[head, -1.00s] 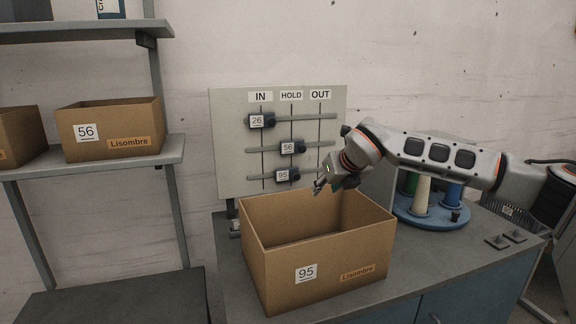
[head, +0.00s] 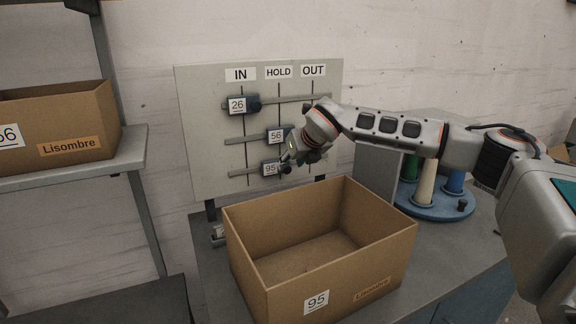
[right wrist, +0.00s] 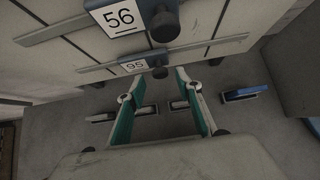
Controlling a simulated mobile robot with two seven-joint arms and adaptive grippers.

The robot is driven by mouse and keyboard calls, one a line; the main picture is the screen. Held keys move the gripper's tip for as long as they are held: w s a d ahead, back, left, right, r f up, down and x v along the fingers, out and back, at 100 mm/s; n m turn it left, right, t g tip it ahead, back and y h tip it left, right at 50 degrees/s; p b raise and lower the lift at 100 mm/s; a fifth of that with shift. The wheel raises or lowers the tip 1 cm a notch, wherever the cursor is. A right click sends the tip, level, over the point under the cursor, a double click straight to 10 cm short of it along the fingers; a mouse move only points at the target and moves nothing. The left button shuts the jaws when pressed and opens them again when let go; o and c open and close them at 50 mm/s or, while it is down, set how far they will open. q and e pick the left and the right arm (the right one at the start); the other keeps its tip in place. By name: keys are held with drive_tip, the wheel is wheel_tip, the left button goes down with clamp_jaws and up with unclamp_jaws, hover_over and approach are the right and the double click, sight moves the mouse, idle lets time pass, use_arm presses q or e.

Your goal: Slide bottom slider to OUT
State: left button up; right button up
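The bottom slider (head: 270,168), tagged 95, sits on the lowest rail of the grey board (head: 204,130), at the HOLD line. It also shows in the right wrist view (right wrist: 135,66), with its dark round knob (right wrist: 160,72). My right gripper (head: 287,161) is at this knob, in front of the board. In the right wrist view its two teal-lined fingers stand apart, with the knob between or just beyond their tips. I cannot tell whether they touch it. The OUT label (head: 313,71) is at the board's upper right. My left gripper is not in view.
Slider 56 (head: 276,135) is at HOLD and slider 26 (head: 237,105) at IN, both above. An open cardboard box (head: 330,275) marked 95 stands on the bench below the board. A blue round base (head: 430,207) with coloured posts is to the right.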

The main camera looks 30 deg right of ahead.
sight(288, 167)
drive_tip(key=shift+x, duration=1.8)
clamp_jaws()
drive_tip(key=d, duration=1.3)
drive_tip(key=shift+s+d+r, duration=0.1)
drive_tip(key=shift+s+d, duration=0.15)
drive_tip(key=shift+s, duration=0.1)
unclamp_jaws()
drive_tip(key=shift+d, duration=0.1)
